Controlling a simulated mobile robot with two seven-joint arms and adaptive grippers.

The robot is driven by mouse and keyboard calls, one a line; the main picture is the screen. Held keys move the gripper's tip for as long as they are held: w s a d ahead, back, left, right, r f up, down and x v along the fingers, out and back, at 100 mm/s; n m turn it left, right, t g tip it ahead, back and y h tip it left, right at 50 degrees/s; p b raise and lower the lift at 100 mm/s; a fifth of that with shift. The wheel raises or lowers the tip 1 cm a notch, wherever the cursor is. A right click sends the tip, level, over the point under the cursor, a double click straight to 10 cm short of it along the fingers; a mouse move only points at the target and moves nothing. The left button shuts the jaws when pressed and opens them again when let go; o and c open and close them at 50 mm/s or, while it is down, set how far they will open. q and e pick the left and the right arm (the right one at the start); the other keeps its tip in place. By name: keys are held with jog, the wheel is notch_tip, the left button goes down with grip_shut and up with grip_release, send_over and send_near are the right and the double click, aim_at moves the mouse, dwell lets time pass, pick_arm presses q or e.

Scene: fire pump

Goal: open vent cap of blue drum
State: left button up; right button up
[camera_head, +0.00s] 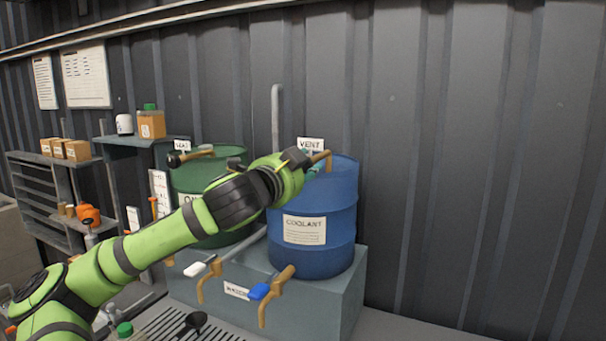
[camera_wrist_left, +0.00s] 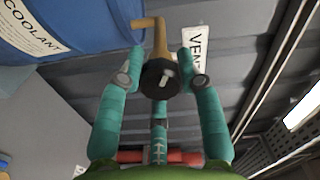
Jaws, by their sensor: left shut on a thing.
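The blue drum (camera_head: 328,205), labelled COOLANT, stands on a grey-green plinth, and its side also shows in the left wrist view (camera_wrist_left: 85,22). A brass vent pipe (camera_head: 324,156) rises from its top beside a VENT sign (camera_head: 311,144). In the left wrist view the dark round vent cap (camera_wrist_left: 158,80) sits on the end of the brass pipe (camera_wrist_left: 156,38). My left gripper (camera_wrist_left: 161,70) is shut on the cap, with teal fingers on both sides of it. In the head view my wrist hides the cap and most of this gripper (camera_head: 311,167). My right gripper is not in view.
A green drum (camera_head: 190,176) with its own vent pipe stands left of the blue one, behind my arm. Taps with white (camera_head: 195,269) and blue (camera_head: 259,291) handles stick out in front. A grey standpipe (camera_head: 276,115) rises behind, before the corrugated wall.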

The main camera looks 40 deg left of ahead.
pick_arm(q)
jog(key=n+b, duration=0.1)
jog(key=n, duration=0.4)
jog(key=shift+n+b, duration=0.3)
jog(key=n+b, duration=0.1)
jog(key=n, duration=0.4)
jog(key=shift+f, duration=0.1)
jog(key=shift+f+n, duration=0.1)
jog(key=shift+n, duration=0.3)
jog(key=o, duration=1.2)
jog(key=shift+c, duration=0.2)
jog(key=shift+s, duration=0.1)
jog(key=v, duration=1.2)
